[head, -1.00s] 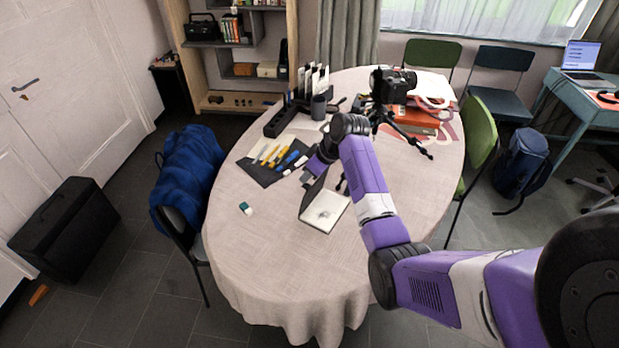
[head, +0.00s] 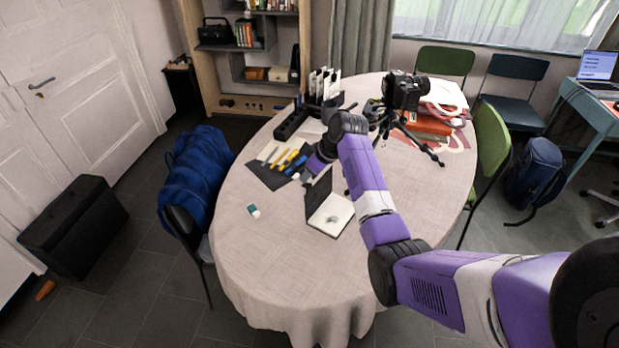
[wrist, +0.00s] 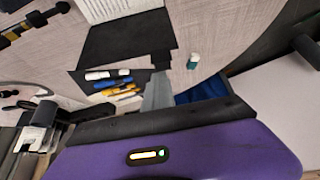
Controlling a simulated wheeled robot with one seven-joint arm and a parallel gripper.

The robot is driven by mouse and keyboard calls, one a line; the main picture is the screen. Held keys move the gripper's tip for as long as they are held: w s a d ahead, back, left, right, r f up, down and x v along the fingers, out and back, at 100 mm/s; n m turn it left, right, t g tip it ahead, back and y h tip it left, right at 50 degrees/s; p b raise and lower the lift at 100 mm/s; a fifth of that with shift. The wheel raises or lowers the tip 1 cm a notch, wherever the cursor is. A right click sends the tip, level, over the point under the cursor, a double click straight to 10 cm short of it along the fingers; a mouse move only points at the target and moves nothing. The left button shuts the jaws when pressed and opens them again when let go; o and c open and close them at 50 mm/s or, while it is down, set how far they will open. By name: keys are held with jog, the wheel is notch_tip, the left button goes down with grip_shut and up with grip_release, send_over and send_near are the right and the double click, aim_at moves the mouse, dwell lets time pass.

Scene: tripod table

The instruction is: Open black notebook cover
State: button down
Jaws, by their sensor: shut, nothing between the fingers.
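The notebook lies on the table with its white page (head: 329,214) facing up and its black cover (head: 318,191) raised along the left side, leaning away from the page. In the wrist view the black cover (wrist: 125,42) shows beside the printed page (wrist: 120,9). My gripper (wrist: 160,62) is shut and empty, its tip at the cover's outer edge; I cannot tell whether it touches. In the head view my gripper (head: 307,176) is partly hidden behind the cover, on its left side.
A dark mat (head: 265,178) with several markers (head: 288,158) lies left of the notebook. A small green-and-white eraser (head: 254,211) is nearby. A camera on a tripod (head: 405,95) and a black organizer (head: 292,124) stand farther back. The table front is clear.

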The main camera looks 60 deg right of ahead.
jog(key=w+f+b, duration=0.2)
jog(key=shift+w+a+f, duration=0.15)
jog(key=shift+w+f, duration=0.1)
jog(key=shift+w, duration=0.05)
dwell(0.6)
jog(key=c, duration=1.9)
grip_release()
jog(key=shift+r, duration=0.15)
jog(key=shift+o, duration=0.7)
jog(key=shift+r+p, duration=0.7)
notch_tip(320, 180, up, 7)
jog(key=p, duration=0.5)
jog(key=shift+w, duration=0.25)
